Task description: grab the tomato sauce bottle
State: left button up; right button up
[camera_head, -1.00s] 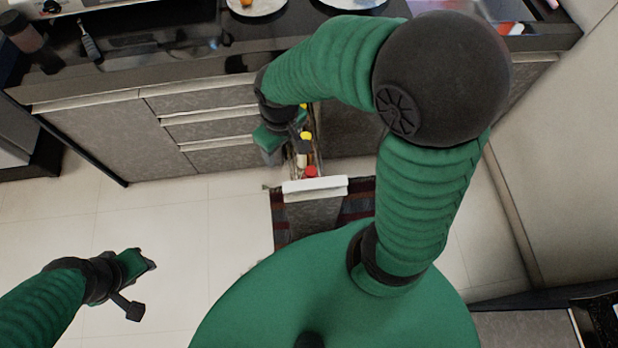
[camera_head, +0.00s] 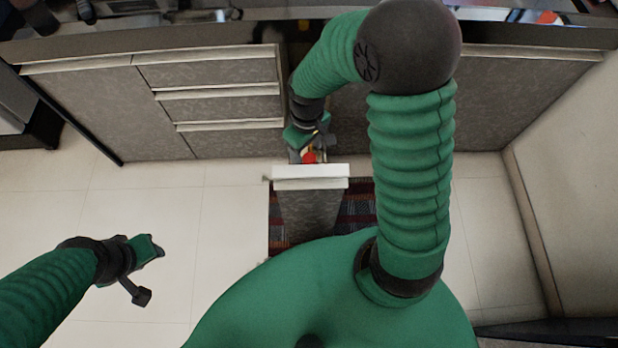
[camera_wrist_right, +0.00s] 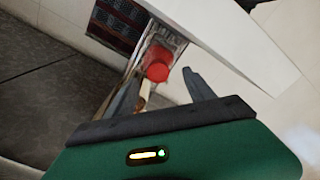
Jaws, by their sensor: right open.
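A red-capped bottle, likely the tomato sauce bottle (camera_head: 309,157), stands in the narrow pulled-out drawer (camera_head: 311,184), just behind its white-edged front. In the right wrist view, the bottle's round red cap (camera_wrist_right: 157,69) shows between and a little beyond the two spread fingers of my right gripper (camera_wrist_right: 162,77). Its body is mostly hidden below the cap. My right gripper (camera_head: 309,140) is over the drawer, open and holding nothing. My left gripper (camera_head: 150,272) is open and empty over the floor at left, far from the drawer.
Grey cabinets (camera_head: 220,105) with closed drawers stand left of the open drawer, and another cabinet front (camera_head: 500,105) is at right. A dark counter runs along the top. A striped rug (camera_head: 357,205) lies under the drawer. The tiled floor (camera_head: 225,215) at left is clear.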

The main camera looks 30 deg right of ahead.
aim_at(309, 158)
jog(key=f, duration=0.1)
jog(key=f+b, duration=0.1)
jog(key=f, duration=0.1)
jog(key=f+b, duration=0.1)
jog(key=shift+s+d+f, duration=0.25)
jog(key=shift+s+f, duration=0.1)
jog(key=shift+a+r, duration=0.15)
jog(key=shift+a, duration=0.15)
jog(key=shift+c, duration=0.4)
jog(key=shift+d, duration=0.25)
jog(key=c, duration=1.2)
jog(key=shift+a, duration=0.1)
grip_shut()
